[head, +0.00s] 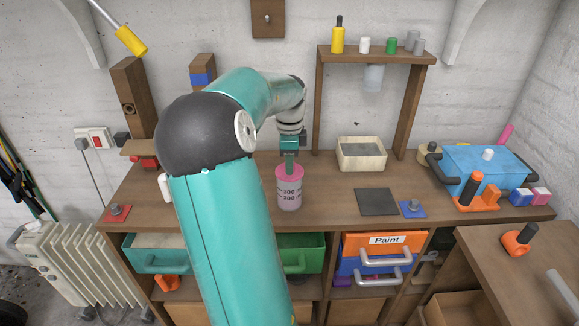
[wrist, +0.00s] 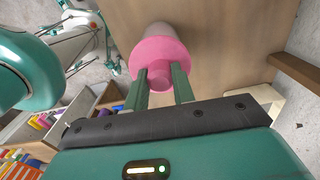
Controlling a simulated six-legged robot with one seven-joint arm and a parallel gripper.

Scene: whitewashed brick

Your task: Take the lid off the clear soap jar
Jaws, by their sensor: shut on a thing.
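The clear soap jar (head: 290,197) stands upright on the wooden bench, with dark 300 ml and 200 ml marks and pinkish contents. Its pink lid (head: 283,171) sits on top of it. In the wrist view the lid (wrist: 168,50) shows as a wide pink disc with a smaller round knob, and the pale jar body (wrist: 153,31) lies behind it. My gripper (head: 289,157) points down over the jar. Its two green fingers (wrist: 160,75) are shut on the lid's knob, one on each side. I see no clear gap between lid and jar.
A dark square mat (head: 377,202) and a blue plate with a knob (head: 412,209) lie right of the jar. A pale box (head: 361,154) stands behind, under a wooden shelf (head: 376,54). A blue box (head: 484,166) is at far right. Bench between jar and mat is clear.

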